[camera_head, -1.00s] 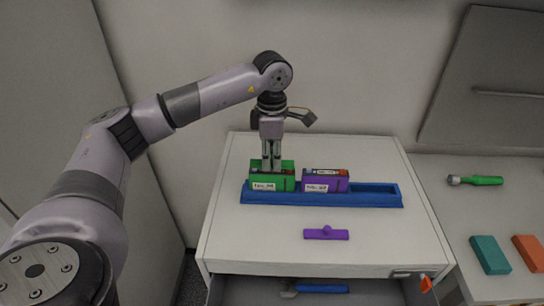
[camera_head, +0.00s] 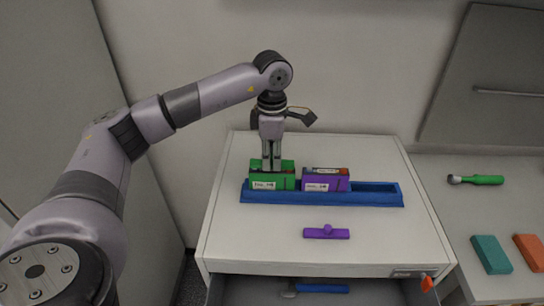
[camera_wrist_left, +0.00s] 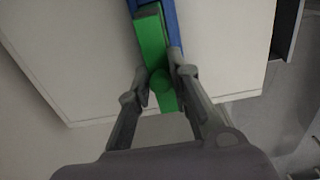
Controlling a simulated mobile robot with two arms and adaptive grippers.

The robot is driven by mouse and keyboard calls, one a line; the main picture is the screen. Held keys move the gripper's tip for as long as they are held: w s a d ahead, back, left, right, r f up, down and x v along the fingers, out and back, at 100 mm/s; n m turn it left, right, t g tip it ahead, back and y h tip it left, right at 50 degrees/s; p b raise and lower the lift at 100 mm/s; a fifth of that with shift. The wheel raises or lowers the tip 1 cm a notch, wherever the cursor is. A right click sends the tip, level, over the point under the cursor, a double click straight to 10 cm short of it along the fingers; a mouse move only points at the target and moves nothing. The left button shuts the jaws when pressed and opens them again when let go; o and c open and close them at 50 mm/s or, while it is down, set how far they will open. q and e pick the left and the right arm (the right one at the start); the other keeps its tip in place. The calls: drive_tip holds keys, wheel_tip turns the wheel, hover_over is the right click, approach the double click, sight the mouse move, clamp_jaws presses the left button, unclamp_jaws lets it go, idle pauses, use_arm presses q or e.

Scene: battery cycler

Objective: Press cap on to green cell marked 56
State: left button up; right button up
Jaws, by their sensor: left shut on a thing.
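The green cell (camera_head: 283,184) stands upright at the left end of the blue tray (camera_head: 375,199). Its white label is too small to read. My left gripper (camera_head: 272,168) points straight down at the top of this cell. In the left wrist view its fingers (camera_wrist_left: 160,82) are shut around the round knob of the green cap (camera_wrist_left: 161,80), which is at the top of the green cell. Whether the cap is fully seated cannot be told. My right gripper is not in view.
A purple cell (camera_head: 326,187) stands beside the green one, and the tray's right end is empty. A purple cap (camera_head: 326,233) lies in front. An open drawer (camera_head: 375,291) holds a blue-handled tool (camera_head: 318,289). A green-handled tool (camera_head: 482,180) and teal block (camera_head: 491,254) lie right.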

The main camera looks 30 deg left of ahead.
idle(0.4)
use_arm(q)
drive_tip(key=shift+f+b, duration=0.35)
drive_tip(key=shift+f, duration=0.05)
idle(0.4)
drive_tip(key=o, duration=0.9)
drive_tip(key=shift+o, duration=0.5)
drive_tip(key=o, duration=0.4)
